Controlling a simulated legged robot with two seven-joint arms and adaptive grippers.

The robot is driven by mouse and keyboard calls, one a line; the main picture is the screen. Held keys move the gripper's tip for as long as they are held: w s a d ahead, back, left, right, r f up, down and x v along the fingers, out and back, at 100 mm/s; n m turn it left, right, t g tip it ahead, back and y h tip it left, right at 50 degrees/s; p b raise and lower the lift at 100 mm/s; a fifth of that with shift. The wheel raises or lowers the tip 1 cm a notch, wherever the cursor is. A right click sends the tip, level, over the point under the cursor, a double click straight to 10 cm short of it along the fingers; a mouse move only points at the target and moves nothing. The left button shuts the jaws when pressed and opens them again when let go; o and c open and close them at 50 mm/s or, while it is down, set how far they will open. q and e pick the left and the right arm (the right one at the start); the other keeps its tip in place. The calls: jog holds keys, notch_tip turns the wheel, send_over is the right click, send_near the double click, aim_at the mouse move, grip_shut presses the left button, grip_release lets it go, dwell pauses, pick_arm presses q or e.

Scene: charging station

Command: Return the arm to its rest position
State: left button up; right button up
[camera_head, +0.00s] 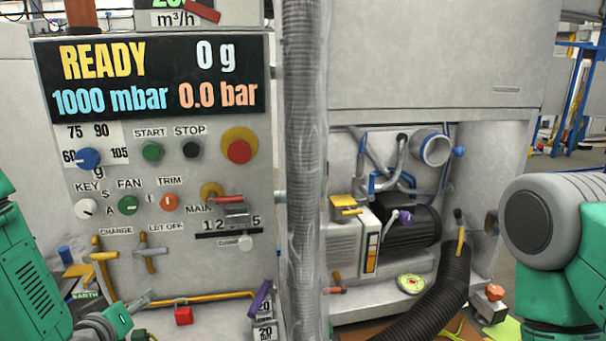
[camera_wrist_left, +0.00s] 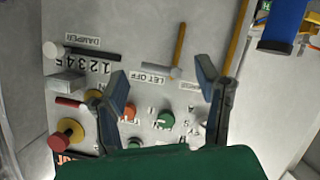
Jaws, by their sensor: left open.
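My left arm comes in at the lower left of the head view, green with a grey wrist. My left gripper (camera_head: 132,312) is low in front of the control panel (camera_head: 190,270), partly cut off by the bottom edge. In the left wrist view, the left gripper (camera_wrist_left: 164,90) has its two dark fingers wide apart with nothing between them. The panel and its LET OFF lever (camera_wrist_left: 178,52) show behind the fingers. At the right of the head view stand a green and grey link of my right arm. The right gripper is not in view.
The display (camera_head: 150,80) reads READY, 0 g, 1000 mbar and 0.0 bar. A ribbed clear hose (camera_head: 305,170) hangs beside the panel. A yellow CHARGE lever (camera_head: 103,262), a red padlock (camera_head: 183,315) and a yellow pipe lie near the left gripper. A black hose (camera_head: 440,290) curves at lower right.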

pick_arm(q)
jog(key=s+d+f+m+g+h+b, duration=0.1)
jog(key=s+d+f+m+g, duration=0.15)
jog(key=s+f, duration=0.5)
jog(key=s+d+f+m+g, duration=0.1)
jog(key=s+d+f+g, duration=0.25)
jog(key=s+f, duration=0.35)
jog(key=s+f+m+g+b, duration=0.1)
jog(key=s+f+g, duration=0.2)
jog(key=s, duration=0.6)
jog(key=s+d+f+m+g, duration=0.1)
jog(key=s+f+m+g, duration=0.1)
jog(key=s+f, duration=0.3)
jog(key=s+g, duration=0.1)
jog(key=s, duration=0.2)
jog(key=shift+s+d+f+g+h+b, duration=0.3)
jog(key=shift+s+f+g+b, duration=0.05)
jog(key=shift+s+f+g, duration=0.05)
jog(key=shift+w, duration=0.15)
